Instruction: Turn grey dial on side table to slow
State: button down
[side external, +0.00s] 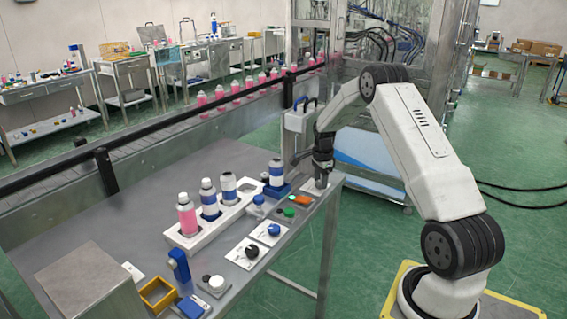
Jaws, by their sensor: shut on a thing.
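My gripper (321,173) points straight down at the far right corner of the side table (150,220). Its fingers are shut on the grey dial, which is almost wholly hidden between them. The dial's white plate (313,188) shows under the fingertips. The dial's pointer and the marks on the plate are too small and covered to read, so I cannot tell which setting it is at.
A blue dial (274,229) and a black dial (252,251) sit on white plates nearer the camera. A green knob (289,212) and an orange piece (301,200) lie close to my gripper. A white rack (232,214) holds several bottles.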

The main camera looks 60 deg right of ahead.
jog(key=shift+n, duration=0.4)
jog(key=n, duration=0.8)
jog(key=shift+w, duration=0.1)
jog(key=n, duration=0.4)
jog(key=shift+n, duration=0.3)
jog(key=shift+a+n, duration=0.1)
jog(key=shift+n, duration=2.2)
jog(key=shift+c, duration=1.1)
grip_release()
